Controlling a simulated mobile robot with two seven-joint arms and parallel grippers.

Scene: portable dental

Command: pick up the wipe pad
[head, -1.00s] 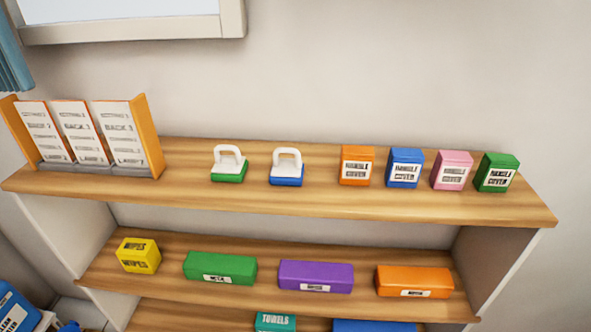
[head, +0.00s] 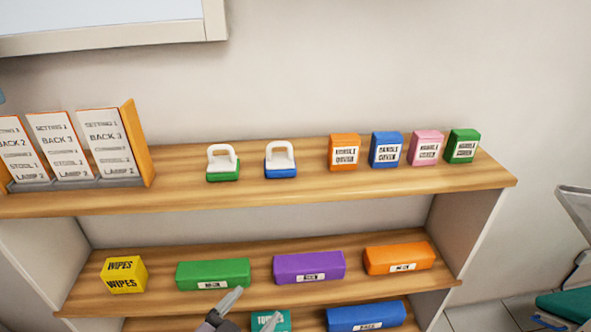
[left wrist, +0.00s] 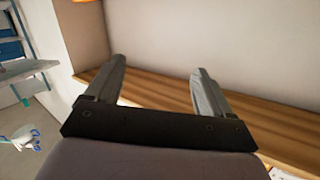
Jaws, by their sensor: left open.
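Two small pads with white loop handles stand on the top shelf (head: 300,195), left of its middle. One is the green-based pad (head: 222,163) and the other the blue-based pad (head: 280,161). I cannot tell which is meant by the wipe pad. A yellow box marked WIPES (head: 124,275) is on the shelf below, at left. My left gripper (head: 252,309) is at the bottom of the head view, in front of the lower shelves and well below the pads. Its fingers are apart and empty, also in the left wrist view (left wrist: 160,75). My right gripper is not in view.
Labelled cards in an orange-sided holder (head: 140,142) stand left of the pads. Several handle cover boxes (head: 386,150) stand to the right. Green (head: 212,272), purple (head: 309,267) and orange (head: 398,258) boxes fill the middle shelf. A teal-seated chair (head: 566,306) is at far right.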

